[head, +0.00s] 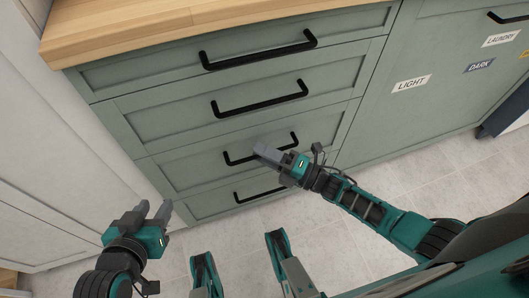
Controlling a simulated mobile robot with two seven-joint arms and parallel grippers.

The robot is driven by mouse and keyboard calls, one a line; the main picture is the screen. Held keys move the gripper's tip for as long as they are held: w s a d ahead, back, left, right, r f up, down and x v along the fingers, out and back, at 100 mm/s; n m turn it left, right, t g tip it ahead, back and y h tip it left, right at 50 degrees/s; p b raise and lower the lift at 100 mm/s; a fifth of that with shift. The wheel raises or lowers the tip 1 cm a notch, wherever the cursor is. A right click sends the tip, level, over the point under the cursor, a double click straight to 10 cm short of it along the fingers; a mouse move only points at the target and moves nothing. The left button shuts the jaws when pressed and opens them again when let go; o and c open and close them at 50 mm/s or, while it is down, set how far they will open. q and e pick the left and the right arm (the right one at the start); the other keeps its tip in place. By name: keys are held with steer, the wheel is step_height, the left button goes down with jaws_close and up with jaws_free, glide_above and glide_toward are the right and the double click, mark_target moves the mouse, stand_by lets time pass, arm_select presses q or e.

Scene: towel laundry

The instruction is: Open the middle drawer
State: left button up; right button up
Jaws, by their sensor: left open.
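The green cabinet has a stack of drawers with black bar handles; four handles show, so I cannot tell which one counts as the middle drawer. The second drawer (165,112) and the third drawer (190,168) both look shut. The second handle (258,105) is clear of both grippers. My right gripper (262,152) is in front of the third drawer and overlaps its handle (236,162) in the picture; contact cannot be told. Its fingers look close together, seen from the side. My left gripper (152,210) is open and empty, low at the left, apart from the drawers.
A wooden countertop (180,20) overhangs the top drawer (130,75). The lowest drawer (200,205) is near the tiled floor (340,220). To the right is a cabinet front with LIGHT (411,83), DARK (479,65) and LAUNDRY (501,38) labels. A white panel (60,130) stands at left.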

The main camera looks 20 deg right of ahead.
steer(key=shift+c, duration=0.4)
jaws_close()
steer(key=shift+s, duration=0.15)
